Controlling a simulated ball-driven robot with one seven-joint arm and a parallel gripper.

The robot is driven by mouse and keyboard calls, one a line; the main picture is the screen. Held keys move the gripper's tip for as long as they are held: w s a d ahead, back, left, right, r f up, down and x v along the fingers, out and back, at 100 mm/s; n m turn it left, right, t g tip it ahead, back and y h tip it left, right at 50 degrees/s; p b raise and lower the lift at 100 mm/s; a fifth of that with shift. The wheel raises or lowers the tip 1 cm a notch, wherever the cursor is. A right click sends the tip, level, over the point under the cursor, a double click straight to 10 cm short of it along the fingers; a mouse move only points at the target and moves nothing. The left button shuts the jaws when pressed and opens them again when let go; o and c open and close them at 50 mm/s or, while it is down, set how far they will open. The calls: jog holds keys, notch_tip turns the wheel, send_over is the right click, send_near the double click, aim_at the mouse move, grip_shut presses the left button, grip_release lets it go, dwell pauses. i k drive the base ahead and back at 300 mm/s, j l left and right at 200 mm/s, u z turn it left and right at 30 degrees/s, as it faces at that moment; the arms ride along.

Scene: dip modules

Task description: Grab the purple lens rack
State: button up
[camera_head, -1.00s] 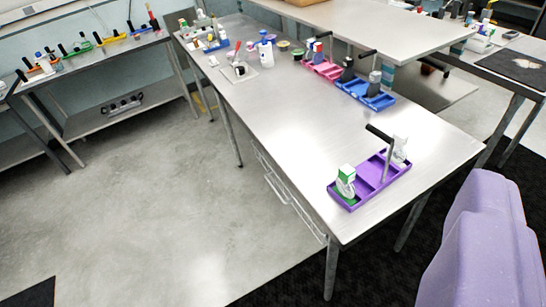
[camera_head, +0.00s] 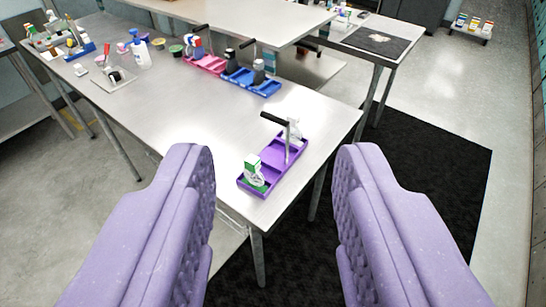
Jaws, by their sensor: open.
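The purple lens rack (camera_head: 272,163) is a shallow tray with compartments and an upright post with a black bar handle (camera_head: 275,119). It lies near the close right corner of the steel table (camera_head: 185,120). A green and white box (camera_head: 253,173) stands in its near end, and a whitish item (camera_head: 297,131) stands at its far end. My gripper (camera_head: 272,165) shows as two lilac padded fingers, spread wide and empty. The rack appears between them in the picture, farther off and not touched.
A blue rack (camera_head: 262,87) and a pink rack (camera_head: 206,66) stand farther back on the table. A dark mat (camera_head: 420,170) covers the floor at right.

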aim_at(278, 156)
jog(key=i+z, duration=0.5)
jog(key=i, duration=1.4)
